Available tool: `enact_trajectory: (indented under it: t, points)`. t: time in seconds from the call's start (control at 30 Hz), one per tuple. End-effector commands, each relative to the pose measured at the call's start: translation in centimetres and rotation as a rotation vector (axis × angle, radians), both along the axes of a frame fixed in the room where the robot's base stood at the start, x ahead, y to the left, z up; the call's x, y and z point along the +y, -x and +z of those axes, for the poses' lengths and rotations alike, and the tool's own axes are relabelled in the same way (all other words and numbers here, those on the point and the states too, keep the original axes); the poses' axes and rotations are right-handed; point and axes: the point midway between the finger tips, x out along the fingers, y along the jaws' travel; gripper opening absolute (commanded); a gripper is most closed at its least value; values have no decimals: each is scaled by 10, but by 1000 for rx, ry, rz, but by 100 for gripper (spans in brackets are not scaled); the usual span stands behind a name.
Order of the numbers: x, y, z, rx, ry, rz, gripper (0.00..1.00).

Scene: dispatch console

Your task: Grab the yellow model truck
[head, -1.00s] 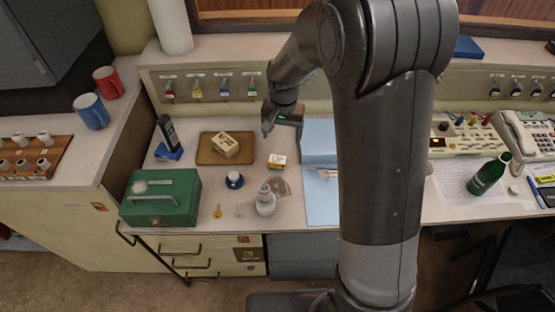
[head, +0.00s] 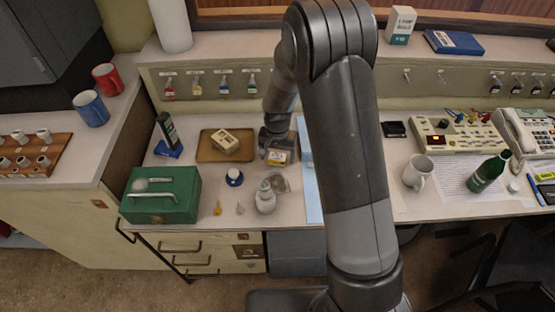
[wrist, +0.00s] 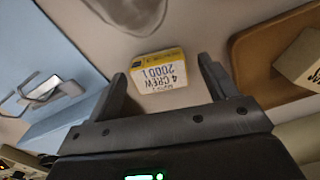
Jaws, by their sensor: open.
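A small boxy yellow-and-white thing, which I take for the yellow model truck (head: 279,157), stands on the console desk right of the brown tray. In the wrist view the truck (wrist: 158,72) shows a white face lettered "4 CREW 2000 L", upside down, and a yellow edge; no wheels show. My gripper (head: 272,150) is low over it. In the wrist view my gripper (wrist: 162,68) is open, one finger on each side of the truck, with gaps between. The truck lies around or just past the fingertips; I cannot tell its exact depth.
The brown tray (head: 203,153) with a cream box (head: 225,140) is close on the left. A blue folder (wrist: 55,50) is beside the gripper. A green cash box (head: 160,195) is farther left.

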Motion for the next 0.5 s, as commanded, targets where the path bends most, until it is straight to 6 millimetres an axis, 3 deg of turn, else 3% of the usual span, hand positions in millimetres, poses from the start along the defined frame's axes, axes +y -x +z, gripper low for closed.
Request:
enact_trajectory:
  t: [0.1, 0.37, 0.5]
  points:
    - [0, 0, -11, 1, 0, 0, 78]
    - [0, 0, -13, -1, 0, 0, 78]
    - [0, 0, -12, -1, 0, 0, 67]
